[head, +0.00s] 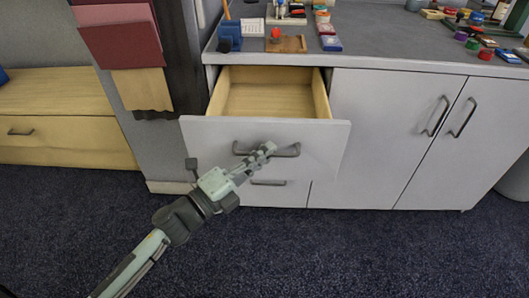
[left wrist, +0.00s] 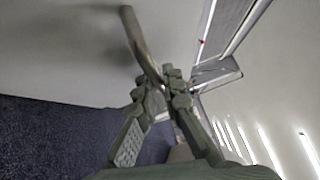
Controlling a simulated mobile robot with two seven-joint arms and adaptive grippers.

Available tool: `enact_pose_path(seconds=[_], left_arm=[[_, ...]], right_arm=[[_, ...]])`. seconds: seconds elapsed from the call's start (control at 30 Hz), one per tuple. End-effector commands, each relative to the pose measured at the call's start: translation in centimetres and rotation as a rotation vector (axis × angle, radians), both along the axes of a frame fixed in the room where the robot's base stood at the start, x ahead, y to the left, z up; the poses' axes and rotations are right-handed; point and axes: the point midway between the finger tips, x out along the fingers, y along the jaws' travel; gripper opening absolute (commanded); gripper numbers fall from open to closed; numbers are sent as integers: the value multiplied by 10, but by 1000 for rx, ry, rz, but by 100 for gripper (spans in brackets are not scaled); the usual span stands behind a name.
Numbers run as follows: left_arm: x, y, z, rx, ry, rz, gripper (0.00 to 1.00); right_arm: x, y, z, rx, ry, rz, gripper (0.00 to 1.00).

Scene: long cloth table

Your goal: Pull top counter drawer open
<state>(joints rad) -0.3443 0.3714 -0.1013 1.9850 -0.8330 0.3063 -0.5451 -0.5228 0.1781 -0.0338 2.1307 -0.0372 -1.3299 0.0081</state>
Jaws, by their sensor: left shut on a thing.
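The top counter drawer (head: 200,133) is pulled out from the white counter in the head view, and its empty wooden inside shows. Its dark bar handle (head: 288,152) is on the front panel. My left gripper (head: 268,150) is shut on this handle near its middle. In the left wrist view, the grey handle (left wrist: 140,40) passes between the fingers of my left gripper (left wrist: 160,88). My right gripper is in neither view.
A lower drawer handle (head: 268,183) shows below. Cabinet doors (head: 390,135) with two handles are shut at right. Small items, including a wooden board (head: 290,44), stand on the grey countertop (head: 385,45). A wooden bench drawer (head: 60,150) is at left. The dark carpet (head: 330,250) in front is clear.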

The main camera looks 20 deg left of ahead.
Motion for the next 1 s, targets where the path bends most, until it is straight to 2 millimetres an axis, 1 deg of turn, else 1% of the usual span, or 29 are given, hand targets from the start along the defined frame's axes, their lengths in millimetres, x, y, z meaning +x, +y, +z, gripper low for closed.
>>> enact_pose_path(seconds=[0.03, 0.2, 0.47, 0.57, 0.67, 1.0], left_arm=[[0, 1, 0, 0, 1, 2, 8], [0, 1, 0, 0, 1, 1, 29], [0, 0, 0, 0, 0, 0, 29], [-4, 3, -1, 0, 2, 1, 29], [-14, 8, -4, -1, 4, 1, 29], [-75, 43, -14, 0, 5, 2, 29]], right_arm=[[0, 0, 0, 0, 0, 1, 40], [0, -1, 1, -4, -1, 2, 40], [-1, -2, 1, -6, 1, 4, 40], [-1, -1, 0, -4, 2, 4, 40], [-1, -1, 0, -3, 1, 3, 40], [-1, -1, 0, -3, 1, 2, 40]])
